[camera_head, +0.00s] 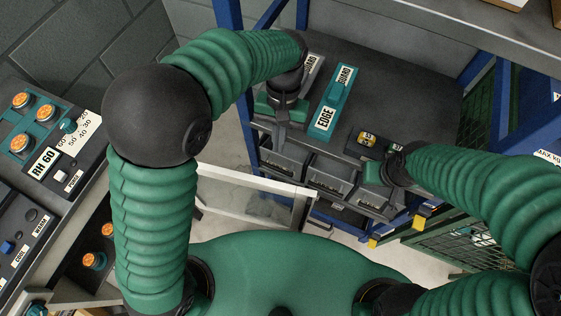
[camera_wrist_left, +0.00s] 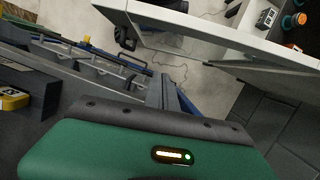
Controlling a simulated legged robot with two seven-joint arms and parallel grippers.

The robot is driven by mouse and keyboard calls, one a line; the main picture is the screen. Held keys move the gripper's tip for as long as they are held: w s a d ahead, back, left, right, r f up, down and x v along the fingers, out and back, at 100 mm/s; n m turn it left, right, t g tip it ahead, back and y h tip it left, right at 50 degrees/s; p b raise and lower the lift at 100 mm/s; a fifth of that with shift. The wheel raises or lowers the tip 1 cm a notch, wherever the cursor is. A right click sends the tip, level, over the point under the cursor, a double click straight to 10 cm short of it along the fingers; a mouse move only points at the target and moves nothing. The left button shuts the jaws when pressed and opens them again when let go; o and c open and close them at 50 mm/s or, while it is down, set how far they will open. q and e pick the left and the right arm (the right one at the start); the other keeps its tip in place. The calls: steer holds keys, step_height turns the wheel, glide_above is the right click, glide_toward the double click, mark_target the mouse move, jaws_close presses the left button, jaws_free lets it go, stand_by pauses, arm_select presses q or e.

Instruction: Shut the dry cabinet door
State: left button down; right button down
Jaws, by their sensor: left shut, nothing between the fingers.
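The dry cabinet (camera_head: 62,165) stands at the left, with an RH 60 label, dials and orange knobs on its top panel. Its door (camera_head: 255,182), a white frame with a clear pane, stands open and sticks out to the right over the floor. In the left wrist view the door's white frame (camera_wrist_left: 215,38) crosses the top, with a dark handle near its left end. My left gripper (camera_head: 283,118) is shut and empty, beyond the door and above the rack's bins, apart from the door. My right gripper (camera_head: 376,174) is at the rack's front right; its fingers are unclear.
A rack with blue posts (camera_head: 228,60) stands behind the door. Its top holds a teal edge guard box (camera_head: 332,102) and small yellow-marked items (camera_head: 367,139). Grey bins (camera_head: 329,172) sit below. A green mesh crate (camera_head: 455,240) is at the right. Floor shows around the door.

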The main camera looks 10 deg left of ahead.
arm_select(q)
steer(key=s+f+b, duration=0.1)
steer(key=s+f, duration=0.1)
steer(key=f, duration=0.1)
steer(key=s+f+b, duration=0.2)
steer(key=f, duration=0.1)
steer(key=s+a+f+b, duration=0.1)
steer(key=s+f, duration=0.2)
steer(key=shift+s+f, duration=0.1)
steer(key=shift+s, duration=0.15)
